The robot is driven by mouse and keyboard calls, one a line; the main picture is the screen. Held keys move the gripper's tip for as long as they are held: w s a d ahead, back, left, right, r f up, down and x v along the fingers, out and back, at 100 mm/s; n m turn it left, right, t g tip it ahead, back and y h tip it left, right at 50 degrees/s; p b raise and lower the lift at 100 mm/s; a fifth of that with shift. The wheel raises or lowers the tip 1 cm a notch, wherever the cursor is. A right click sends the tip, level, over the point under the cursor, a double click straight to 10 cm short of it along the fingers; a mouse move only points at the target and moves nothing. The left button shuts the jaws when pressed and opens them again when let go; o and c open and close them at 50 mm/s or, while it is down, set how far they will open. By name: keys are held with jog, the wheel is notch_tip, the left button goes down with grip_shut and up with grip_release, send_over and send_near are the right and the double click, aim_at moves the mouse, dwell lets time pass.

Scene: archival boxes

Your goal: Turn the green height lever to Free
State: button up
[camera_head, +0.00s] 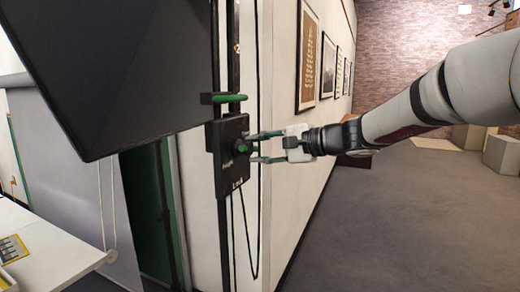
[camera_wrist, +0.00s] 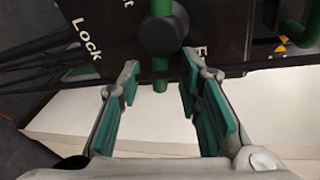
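The green height lever (camera_head: 242,147) sits on a black control box (camera_head: 228,170) on a dark post. In the wrist view the lever (camera_wrist: 160,84) runs through a round dark hub, with its near end between my fingers. "Lock" is printed left of the hub on the box, and a partly hidden word starting with "F" is on the right. My gripper (camera_head: 253,147) reaches in from the right in the head view. It is open, and its two fingers (camera_wrist: 160,75) stand on either side of the lever end, with visible gaps. Contact is not visible.
A green handle (camera_head: 230,98) projects just above the box. A large dark panel (camera_head: 120,70) hangs at upper left. Cables hang below the box. A white wall with framed pictures (camera_head: 308,58) runs behind, and a white table (camera_head: 45,245) is at lower left. Open floor is at right.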

jog(key=shift+c, duration=0.2)
grip_shut()
jog(key=shift+b, duration=0.6)
jog(key=shift+w+n+t+b, duration=0.15)
jog(key=shift+n+t+b, duration=0.15)
jog(key=shift+n+b, duration=0.55)
jog(key=b, duration=0.4)
jog(key=shift+r+n+t, duration=0.3)
jog(key=shift+r+n, duration=0.05)
jog(key=shift+r, duration=0.15)
jog(key=shift+o, duration=0.2)
grip_release()
